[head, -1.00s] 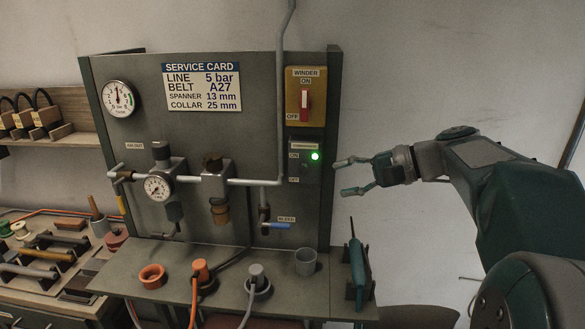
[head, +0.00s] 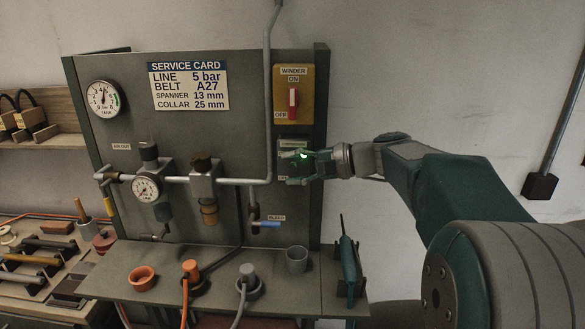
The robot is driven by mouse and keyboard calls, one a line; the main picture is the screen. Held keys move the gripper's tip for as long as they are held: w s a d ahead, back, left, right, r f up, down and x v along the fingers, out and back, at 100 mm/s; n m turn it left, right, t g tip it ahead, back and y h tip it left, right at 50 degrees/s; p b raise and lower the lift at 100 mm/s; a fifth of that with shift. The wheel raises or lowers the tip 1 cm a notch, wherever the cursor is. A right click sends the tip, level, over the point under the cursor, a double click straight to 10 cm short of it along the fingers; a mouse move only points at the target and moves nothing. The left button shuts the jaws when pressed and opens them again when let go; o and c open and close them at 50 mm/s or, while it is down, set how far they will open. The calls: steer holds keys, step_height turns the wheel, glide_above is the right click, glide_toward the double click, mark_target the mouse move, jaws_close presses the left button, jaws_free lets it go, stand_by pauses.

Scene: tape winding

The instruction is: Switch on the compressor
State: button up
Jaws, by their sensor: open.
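The compressor switch box (head: 290,144) is a small dark box on the grey panel, below the yellow winder switch. Its green lamp (head: 304,155) is lit. My gripper (head: 292,167) is open in front of this box, reaching in from the right. Its fingers cover much of the box, one across the middle and one near the OFF label. The switch lever itself is hidden or too small to tell. Whether the fingers touch the box, I cannot tell.
The winder switch (head: 293,96) has a red lever. A pipe (head: 268,110) runs down just left of the boxes. A blue bleed valve handle (head: 266,223) is below. A grey cup (head: 297,259) and a teal tool (head: 347,262) stand on the shelf.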

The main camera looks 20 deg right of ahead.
steer(key=shift+a, duration=0.1)
jaws_close()
steer(key=shift+w+r+m+g, duration=0.2)
steer(key=shift+r+m+g, duration=0.2)
steer(key=shift+m, duration=0.5)
jaws_free()
steer(key=v, duration=1.2)
